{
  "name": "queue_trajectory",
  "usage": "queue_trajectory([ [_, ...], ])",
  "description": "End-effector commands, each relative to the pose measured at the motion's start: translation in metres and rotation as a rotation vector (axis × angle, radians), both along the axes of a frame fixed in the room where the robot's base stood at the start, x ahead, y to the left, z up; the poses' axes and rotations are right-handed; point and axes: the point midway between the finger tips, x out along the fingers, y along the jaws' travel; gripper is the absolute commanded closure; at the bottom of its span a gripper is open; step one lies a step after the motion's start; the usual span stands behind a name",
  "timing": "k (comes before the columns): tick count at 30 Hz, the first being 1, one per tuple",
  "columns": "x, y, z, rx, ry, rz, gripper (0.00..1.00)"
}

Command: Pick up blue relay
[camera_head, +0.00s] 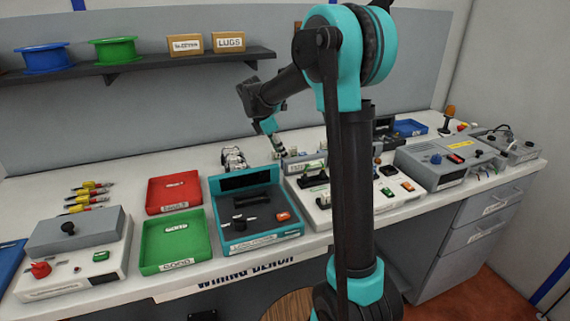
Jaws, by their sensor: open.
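I cannot pick out a blue relay for certain; it may be too small to tell or hidden behind my arm. My gripper (277,146) hangs pointing down over the middle of the bench, near the back of the teal-framed station. It is small in view and open, and I see nothing held in it. My upright arm covers part of the bench's middle right.
A red tray (152,197) and a green tray (149,253) lie left of the teal-framed station (275,236). A white fixture (309,213) stands right of it, then a grey device (430,180). A blue tray (412,127) sits at the back right. A shelf (130,69) holds spools and boxes.

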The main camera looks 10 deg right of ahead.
Motion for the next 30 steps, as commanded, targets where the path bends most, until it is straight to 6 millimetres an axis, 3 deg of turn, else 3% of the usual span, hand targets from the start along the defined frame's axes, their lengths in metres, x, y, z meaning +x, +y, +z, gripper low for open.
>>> queue_trajectory([
  [10, 0.008, -0.019, -0.039, 0.0, 0.0, -0.001, 0.55],
  [20, 0.009, -0.021, -0.045, 0.0, 0.0, -0.001, 0.56],
  [30, 0.009, -0.02, -0.045, 0.0, 0.0, 0.0, 0.99],
])
